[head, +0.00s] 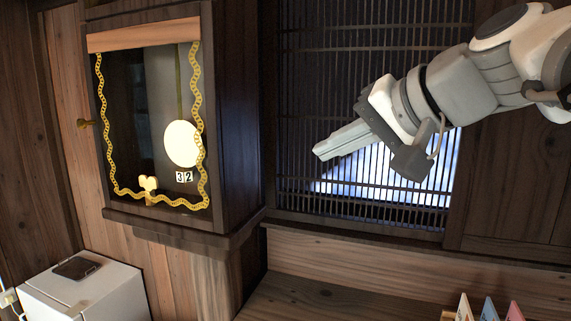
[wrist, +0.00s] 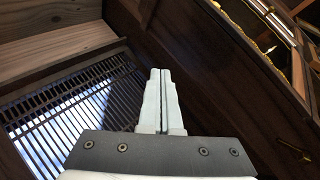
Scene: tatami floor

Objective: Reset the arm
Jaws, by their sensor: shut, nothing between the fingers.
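My gripper (head: 318,152) is at the end of my arm, which reaches in from the upper right in the head view. Its fingers are shut together with nothing between them. It points left, in front of the slatted lattice window and to the right of the clock case. In the wrist view my gripper (wrist: 161,72) also shows with its two fingers closed side by side. No object is held.
A dark wooden clock case (head: 232,110) with gold trim stands left of my gripper. The lattice window (head: 350,60) is behind it. A white box (head: 95,290) sits lower left. A wooden ledge (head: 350,300) runs below, with several coloured upright items (head: 489,310) at lower right.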

